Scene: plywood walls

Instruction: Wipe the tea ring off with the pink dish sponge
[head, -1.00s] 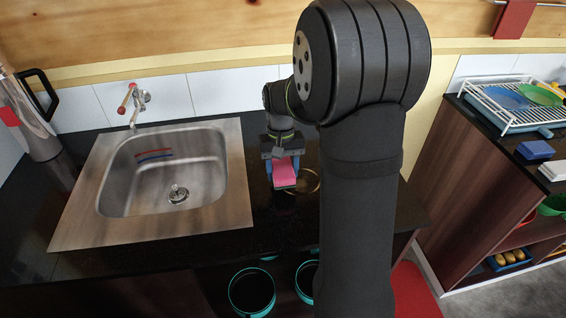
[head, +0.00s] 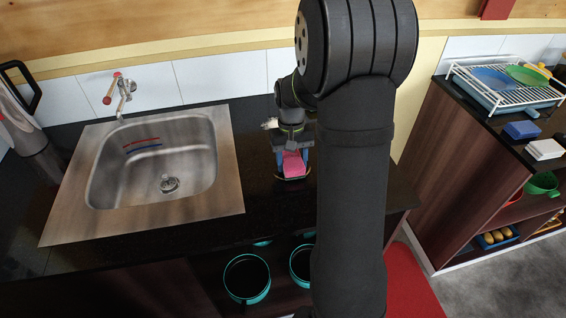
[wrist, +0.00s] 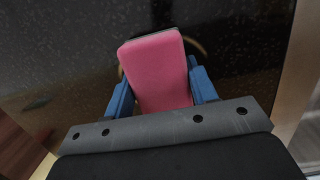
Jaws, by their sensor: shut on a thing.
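The pink dish sponge (head: 293,164) is held between the blue fingers of my gripper (head: 292,158), over the dark counter right of the sink. In the wrist view the sponge (wrist: 157,72) fills the gap between both fingers. The tea ring (wrist: 200,46) is a thin brownish arc showing just past the sponge's far edge; most of it is hidden under the sponge. In the head view only a faint part of the ring shows beside the sponge. I cannot tell whether the sponge touches the counter.
A steel sink (head: 230,190) with a tap (head: 122,92) lies to the left. Teal-rimmed pots (head: 247,278) sit below the counter. A dish rack (head: 505,88) stands on the right-hand unit.

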